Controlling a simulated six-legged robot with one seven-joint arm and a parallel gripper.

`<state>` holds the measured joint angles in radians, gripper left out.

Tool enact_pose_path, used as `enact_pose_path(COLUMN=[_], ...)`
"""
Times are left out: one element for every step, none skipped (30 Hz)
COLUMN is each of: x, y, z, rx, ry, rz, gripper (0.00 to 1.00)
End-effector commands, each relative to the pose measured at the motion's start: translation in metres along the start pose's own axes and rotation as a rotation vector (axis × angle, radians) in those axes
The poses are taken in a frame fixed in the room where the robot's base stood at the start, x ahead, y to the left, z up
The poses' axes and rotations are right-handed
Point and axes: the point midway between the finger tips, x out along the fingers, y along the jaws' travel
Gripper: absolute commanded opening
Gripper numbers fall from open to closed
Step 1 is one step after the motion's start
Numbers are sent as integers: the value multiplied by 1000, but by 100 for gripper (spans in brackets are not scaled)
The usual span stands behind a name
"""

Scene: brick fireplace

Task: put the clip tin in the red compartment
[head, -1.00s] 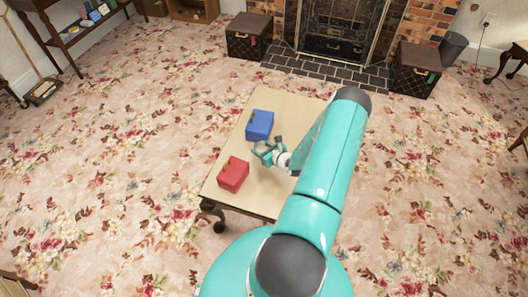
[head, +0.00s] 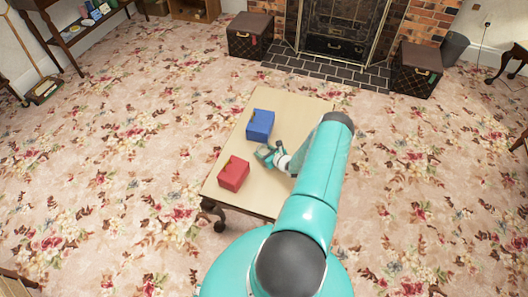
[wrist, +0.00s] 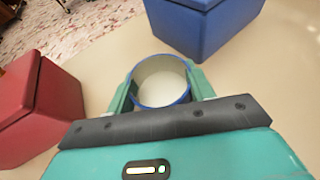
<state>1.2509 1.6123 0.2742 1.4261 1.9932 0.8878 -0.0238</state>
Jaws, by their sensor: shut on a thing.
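My gripper (wrist: 160,92) is shut on the clip tin (wrist: 160,66), a round, open-topped tin with a blue rim and a pale inside. One finger lies on each side of it. In the head view my gripper (head: 266,154) is over the table between the two boxes, and the tin is small and hard to make out there. The red compartment (head: 234,174) is a red box on the near left of the table; it also shows at the left of the wrist view (wrist: 35,110). I cannot tell whether the tin touches the table.
A blue box (head: 260,125) stands farther back on the wooden table (head: 285,105), close beyond the tin in the wrist view (wrist: 205,30). The near table edge lies just past the red box. Floral carpet surrounds the table; the fireplace is well behind.

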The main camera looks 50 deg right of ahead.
Motion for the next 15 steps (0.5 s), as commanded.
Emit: enact_pose_path(x=[1,1,1,1,1,1,1,1,1,1,1,1,1,1,0], y=[0,0,0,0,0,0,0,0,0,0,0,0,0,0,0], z=[-2,-2,-2,-2,-2,-2,-2,-2,-2,-2,-2,-2,-2,-2,-1], rx=[0,0,0,0,0,0,0,0,0,0,0,0,0,0,0], ry=[0,0,0,0,0,0,0,0,0,0,0,0,0,0,0], rz=[0,0,0,0,0,0,0,0,0,0,0,0,0,0,0], gripper=[31,31,59,65,70,75,75,75,75,75,75,75,75,75,75])
